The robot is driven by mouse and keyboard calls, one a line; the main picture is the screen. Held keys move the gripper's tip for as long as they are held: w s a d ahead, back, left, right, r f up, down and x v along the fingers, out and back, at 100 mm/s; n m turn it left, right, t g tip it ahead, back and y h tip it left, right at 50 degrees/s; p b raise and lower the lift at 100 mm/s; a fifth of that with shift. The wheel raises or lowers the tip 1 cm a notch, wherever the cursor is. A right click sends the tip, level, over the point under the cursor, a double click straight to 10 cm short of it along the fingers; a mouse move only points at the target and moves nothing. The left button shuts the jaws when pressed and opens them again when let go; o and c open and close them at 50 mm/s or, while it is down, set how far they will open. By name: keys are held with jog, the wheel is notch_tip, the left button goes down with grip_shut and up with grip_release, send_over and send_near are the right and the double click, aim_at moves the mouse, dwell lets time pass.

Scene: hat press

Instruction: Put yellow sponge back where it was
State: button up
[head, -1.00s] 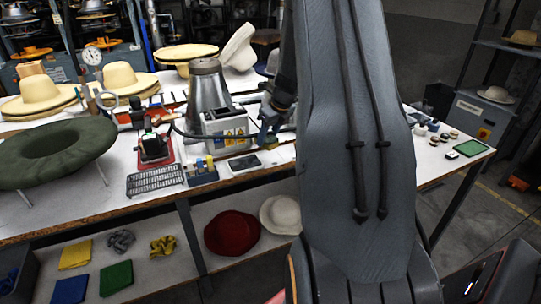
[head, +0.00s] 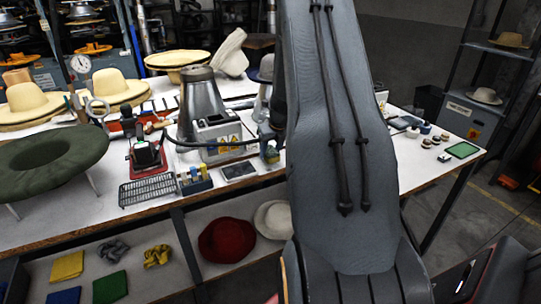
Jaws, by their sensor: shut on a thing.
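My gripper is not seen; my own large grey arm link stands in front of the middle of the head view and hides what is behind it. No yellow sponge can be made out for sure. A small blue holder (head: 194,183) with yellow and blue pieces stands near the table's front edge, left of my arm; I cannot tell whether any piece is a sponge. A folded yellow cloth-like square (head: 67,266) lies on the lower shelf at the left.
The white worktable (head: 60,213) carries a metal cone press (head: 198,100), a wire rack (head: 150,190), a dark flat tablet (head: 238,170) and a green felt hat form (head: 50,150). Small round pots (head: 425,128) and a green pad (head: 462,150) are at the right end. A red hat (head: 227,240) lies below.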

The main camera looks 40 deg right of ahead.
jog(key=shift+f, duration=1.15)
jog(key=shift+f, duration=0.1)
jog(key=o, duration=0.9)
